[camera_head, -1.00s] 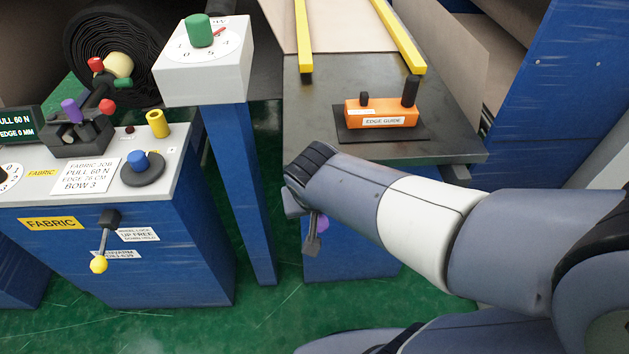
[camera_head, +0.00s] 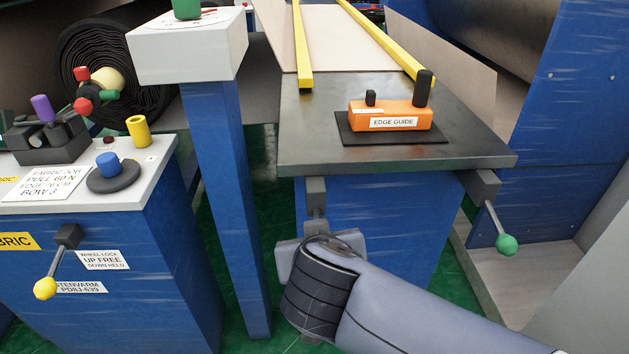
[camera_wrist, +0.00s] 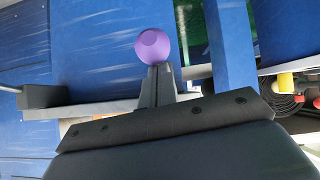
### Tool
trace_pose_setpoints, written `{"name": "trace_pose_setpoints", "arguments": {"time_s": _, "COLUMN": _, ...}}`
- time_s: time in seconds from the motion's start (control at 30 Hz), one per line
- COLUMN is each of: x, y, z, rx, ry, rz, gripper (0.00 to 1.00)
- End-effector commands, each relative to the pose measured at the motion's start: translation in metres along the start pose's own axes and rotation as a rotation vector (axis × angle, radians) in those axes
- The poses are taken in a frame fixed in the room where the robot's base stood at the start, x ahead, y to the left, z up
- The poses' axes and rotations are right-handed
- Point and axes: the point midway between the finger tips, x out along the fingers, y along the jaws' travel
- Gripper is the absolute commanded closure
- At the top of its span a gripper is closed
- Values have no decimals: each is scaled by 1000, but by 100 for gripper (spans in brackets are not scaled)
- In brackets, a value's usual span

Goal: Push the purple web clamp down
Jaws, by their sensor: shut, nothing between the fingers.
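The purple ball knob (camera_wrist: 152,46) of the web clamp shows in the wrist view, just beyond my fingertips. My gripper (camera_wrist: 157,72) is shut and empty, pointing at the knob. The ball overlaps the fingertips in the picture; I cannot tell whether they touch. In the head view the clamp's dark bracket (camera_head: 316,190) sits under the table's left front corner, with its rod running down behind my wrist. My wrist hides the purple knob and my fingers there.
The dark table (camera_head: 300,135) carries an orange edge guide (camera_head: 390,115). A green-knobbed lever (camera_head: 506,243) hangs at its right corner. A blue post (camera_head: 225,200) and a console with a yellow-knobbed lever (camera_head: 46,287) stand left. Another purple knob (camera_head: 42,107) is on the console.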

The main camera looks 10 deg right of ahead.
Motion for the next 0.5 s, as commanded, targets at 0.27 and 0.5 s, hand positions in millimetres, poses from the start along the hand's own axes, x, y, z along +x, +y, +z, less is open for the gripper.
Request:
{"name": "trace_pose_setpoints", "arguments": {"time_s": 0.27, "x": 8, "y": -2, "z": 12, "rx": 0, "ry": 1, "rz": 1, "gripper": 100}}
{"name": "trace_pose_setpoints", "arguments": {"time_s": 0.5, "x": 8, "y": -2, "z": 14, "rx": 0, "ry": -1, "rz": 1, "gripper": 100}}
